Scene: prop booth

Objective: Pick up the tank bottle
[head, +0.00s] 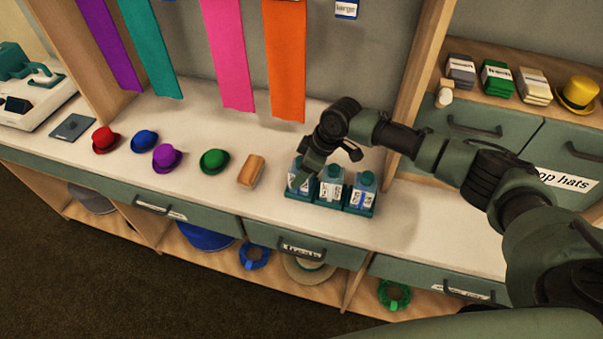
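Several teal-capped bottles with white labels stand in a row in a teal tray (298,194) on the white counter. The left bottle (293,170) is partly covered by my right gripper. The middle bottle (331,184) and the right bottle (362,190) show more fully; the right one has a blue mark on its label. The label words are too small to read, so I cannot tell which is the tank bottle. My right gripper (301,182) points down at the left bottle. Its fingertips are hard to make out, and whether it grips is unclear. My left gripper is out of view.
Small red, blue, purple and green hats (214,161) and a tan block (251,170) lie left of the tray. Purple, teal, pink and orange strips (285,60) hang behind. A wooden upright (421,70) stands behind my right arm. Counter right of the tray (440,215) is clear.

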